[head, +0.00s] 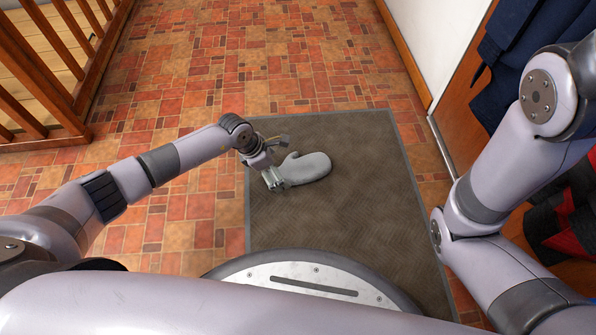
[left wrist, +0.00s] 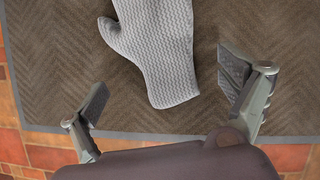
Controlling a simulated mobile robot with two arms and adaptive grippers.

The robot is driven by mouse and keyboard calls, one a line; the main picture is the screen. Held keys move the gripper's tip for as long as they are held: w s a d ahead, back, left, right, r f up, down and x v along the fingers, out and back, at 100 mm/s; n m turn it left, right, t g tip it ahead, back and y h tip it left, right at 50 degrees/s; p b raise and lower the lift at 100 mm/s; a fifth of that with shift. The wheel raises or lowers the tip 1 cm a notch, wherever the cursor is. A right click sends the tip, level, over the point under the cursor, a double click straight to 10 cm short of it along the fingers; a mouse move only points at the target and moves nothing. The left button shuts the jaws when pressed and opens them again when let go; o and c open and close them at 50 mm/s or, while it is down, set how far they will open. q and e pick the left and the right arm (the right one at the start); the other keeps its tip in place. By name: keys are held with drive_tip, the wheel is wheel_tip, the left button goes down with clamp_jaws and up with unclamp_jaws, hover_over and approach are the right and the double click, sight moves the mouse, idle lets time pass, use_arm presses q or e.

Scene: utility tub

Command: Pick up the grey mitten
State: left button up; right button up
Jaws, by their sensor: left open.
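A grey mitten (head: 307,169) lies flat on a dark mat (head: 345,225) on the floor. In the left wrist view the mitten (left wrist: 158,45) has a ribbed knit texture, its thumb to the left and its cuff end towards my gripper. My left gripper (head: 270,178) is at the mitten's left end in the head view. In the left wrist view the left gripper (left wrist: 165,85) is open, and the cuff lies between the lines of its two fingers, apart from both. My right gripper is out of view; only my right arm shows.
The mat lies on red and orange tiles (head: 180,75). A wooden railing (head: 45,70) stands at the upper left. A white wall and a wooden panel (head: 455,115) with dark blue cloth (head: 515,50) are at the right. Dark and red cloth (head: 570,215) lies lower right.

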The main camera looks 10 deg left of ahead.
use_arm(q)
drive_tip(key=b+x, duration=0.1)
drive_tip(key=x, duration=0.1)
drive_tip(key=shift+f, duration=0.3)
drive_tip(key=shift+r, duration=0.1)
drive_tip(key=c, duration=1.5)
